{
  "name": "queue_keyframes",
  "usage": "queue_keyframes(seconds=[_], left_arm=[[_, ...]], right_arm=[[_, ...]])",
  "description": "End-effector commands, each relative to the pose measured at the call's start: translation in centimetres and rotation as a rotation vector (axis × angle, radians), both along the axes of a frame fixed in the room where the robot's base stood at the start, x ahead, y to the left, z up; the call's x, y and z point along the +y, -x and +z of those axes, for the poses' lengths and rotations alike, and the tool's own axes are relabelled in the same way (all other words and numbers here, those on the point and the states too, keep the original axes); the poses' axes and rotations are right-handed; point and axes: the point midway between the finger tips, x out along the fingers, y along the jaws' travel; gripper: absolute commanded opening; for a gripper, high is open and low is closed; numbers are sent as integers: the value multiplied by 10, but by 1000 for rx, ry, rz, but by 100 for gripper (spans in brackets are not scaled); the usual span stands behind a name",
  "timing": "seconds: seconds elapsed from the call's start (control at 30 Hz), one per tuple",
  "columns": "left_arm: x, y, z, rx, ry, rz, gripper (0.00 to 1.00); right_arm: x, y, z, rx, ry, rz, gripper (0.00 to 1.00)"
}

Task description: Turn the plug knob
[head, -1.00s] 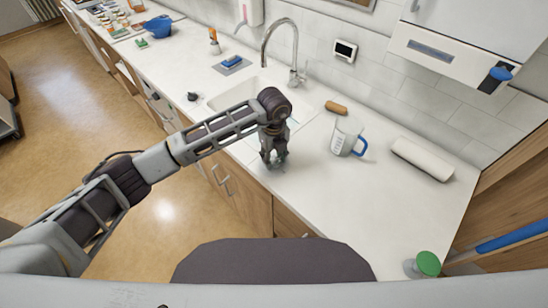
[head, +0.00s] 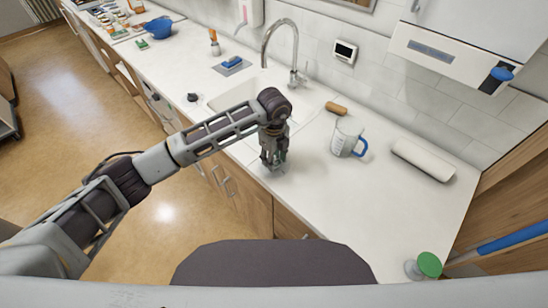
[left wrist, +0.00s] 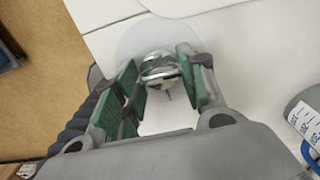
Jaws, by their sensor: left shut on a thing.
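The plug knob (left wrist: 162,68) is a small shiny metal piece on a pale, see-through round disc (left wrist: 150,36), in the left wrist view. My left gripper (left wrist: 160,80) has its green-padded fingers closed around the knob, one on each side. In the head view the left gripper (head: 273,160) points down at the white counter (head: 330,210), near its front edge. There the gripper mostly hides the knob. My right gripper is not in view.
A measuring jug (head: 345,137) with a blue handle stands right of the gripper. Behind are a sink with a tall tap (head: 284,35) and a brown roll-shaped thing (head: 336,108). A white roll (head: 423,160) lies at right.

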Motion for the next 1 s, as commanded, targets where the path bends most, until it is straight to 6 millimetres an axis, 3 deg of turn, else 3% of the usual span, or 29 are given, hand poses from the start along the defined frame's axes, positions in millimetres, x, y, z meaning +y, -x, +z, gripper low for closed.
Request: queue_keyframes(seconds=[0.03, 0.07, 0.2, 0.67, 1.0], left_arm=[[0, -1, 1, -1, 1, 1, 17], [0, -1, 1, -1, 1, 1, 45], [0, 0, 1, -1, 1, 0, 62], [0, 0, 4, -1, 1, -1, 62], [0, -1, 36, -3, 1, -2, 62]], right_arm=[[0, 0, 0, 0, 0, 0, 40], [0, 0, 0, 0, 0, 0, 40], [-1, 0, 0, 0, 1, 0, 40], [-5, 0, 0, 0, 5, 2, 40], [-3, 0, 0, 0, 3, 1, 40]])
